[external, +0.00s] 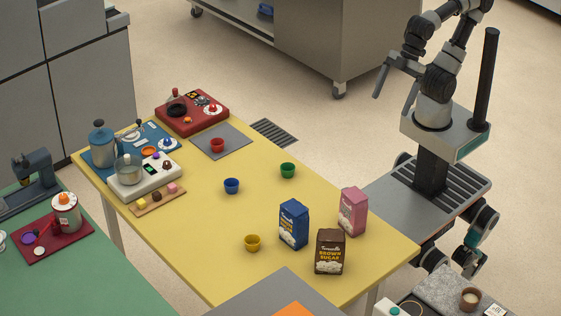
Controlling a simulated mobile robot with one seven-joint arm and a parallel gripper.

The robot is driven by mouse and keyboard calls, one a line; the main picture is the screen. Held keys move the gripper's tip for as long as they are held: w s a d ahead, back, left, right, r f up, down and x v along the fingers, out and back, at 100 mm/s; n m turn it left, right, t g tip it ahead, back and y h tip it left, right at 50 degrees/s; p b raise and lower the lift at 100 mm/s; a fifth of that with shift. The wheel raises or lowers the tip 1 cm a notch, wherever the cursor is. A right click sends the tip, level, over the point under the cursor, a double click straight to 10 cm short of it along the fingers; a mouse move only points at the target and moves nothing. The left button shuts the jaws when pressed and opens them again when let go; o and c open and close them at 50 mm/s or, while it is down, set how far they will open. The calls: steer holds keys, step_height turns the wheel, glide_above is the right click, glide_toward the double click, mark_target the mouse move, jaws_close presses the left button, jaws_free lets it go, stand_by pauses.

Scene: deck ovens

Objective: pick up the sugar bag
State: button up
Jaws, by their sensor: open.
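Three upright paper bags stand together near the right end of the yellow table. The brown bag (330,251) reads "BROWN SUGAR" and is nearest the camera. A blue bag (293,224) stands behind it to the left, and a pink bag (353,211) stands behind it to the right. The lettering on the blue and pink bags is too small to read. My gripper (391,104) is open and empty, with its fingers apart. It is raised beyond the table's far edge, well away from the bags and touching nothing.
The yellow table (200,255) also holds yellow (252,243), blue (231,186) and green (287,170) cups. A red cup (217,145) sits on a grey mat (221,152). Appliances fill the far left end. A steel cabinet (335,40) stands behind.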

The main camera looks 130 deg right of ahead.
steer(key=shift+w, duration=0.1)
steer(key=m+g+b, duration=0.2)
steer(key=g, duration=0.4)
glide_above(353, 193)
step_height(353, 193, down, 10)
step_height(353, 193, down, 12)
steer(key=shift+r+b, duration=0.25)
steer(key=shift+b, duration=0.1)
steer(key=shift+a+f, duration=0.2)
steer(key=shift+f, duration=1.25)
steer(key=shift+a+f, duration=0.2)
steer(key=shift+f, duration=1.2)
steer(key=c, duration=1.9)
steer(key=shift+r, duration=0.15)
steer(key=shift+c, duration=0.7)
